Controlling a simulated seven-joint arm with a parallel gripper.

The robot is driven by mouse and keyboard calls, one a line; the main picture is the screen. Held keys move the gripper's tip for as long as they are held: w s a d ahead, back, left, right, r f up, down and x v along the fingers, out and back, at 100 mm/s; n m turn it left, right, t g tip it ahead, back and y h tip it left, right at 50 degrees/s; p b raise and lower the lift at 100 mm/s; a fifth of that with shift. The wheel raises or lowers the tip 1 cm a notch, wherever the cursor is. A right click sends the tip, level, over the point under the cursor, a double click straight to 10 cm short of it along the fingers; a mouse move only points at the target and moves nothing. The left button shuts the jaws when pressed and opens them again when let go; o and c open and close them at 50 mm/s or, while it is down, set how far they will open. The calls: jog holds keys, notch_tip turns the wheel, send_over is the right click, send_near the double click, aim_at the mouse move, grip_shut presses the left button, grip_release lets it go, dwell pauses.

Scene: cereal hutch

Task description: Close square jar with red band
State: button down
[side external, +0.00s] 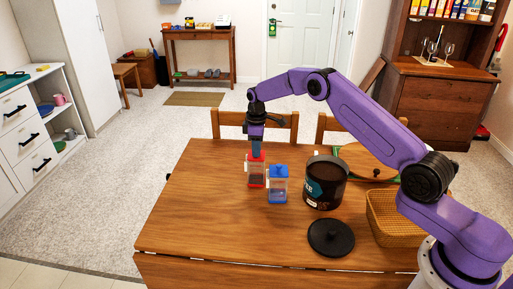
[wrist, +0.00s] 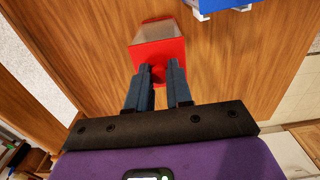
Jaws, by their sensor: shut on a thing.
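The square jar with the red band (side external: 257,181) stands on the wooden table, left of a similar blue jar (side external: 278,188). It has clear walls and dark contents. Its red lid (side external: 256,158) is at the top of the jar; I cannot tell whether it is fully seated. A pale clip shows at the lid's left side. My gripper (side external: 257,152) points down from above, shut on the lid's red knob. In the wrist view the fingers (wrist: 159,72) close around the knob, with the red lid (wrist: 160,53) just beyond. The fingers partly hide the knob.
A large dark canister (side external: 325,185) stands right of the blue jar. A round black lid (side external: 331,238) lies in front of it. A wicker basket (side external: 391,222) is at the table's right. The table's left side is clear. Chairs (side external: 281,121) stand behind.

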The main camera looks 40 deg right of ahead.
jog(key=c, duration=0.6)
grip_release()
jog(key=shift+r, duration=3)
grip_shut()
jog(key=shift+f, duration=2.2)
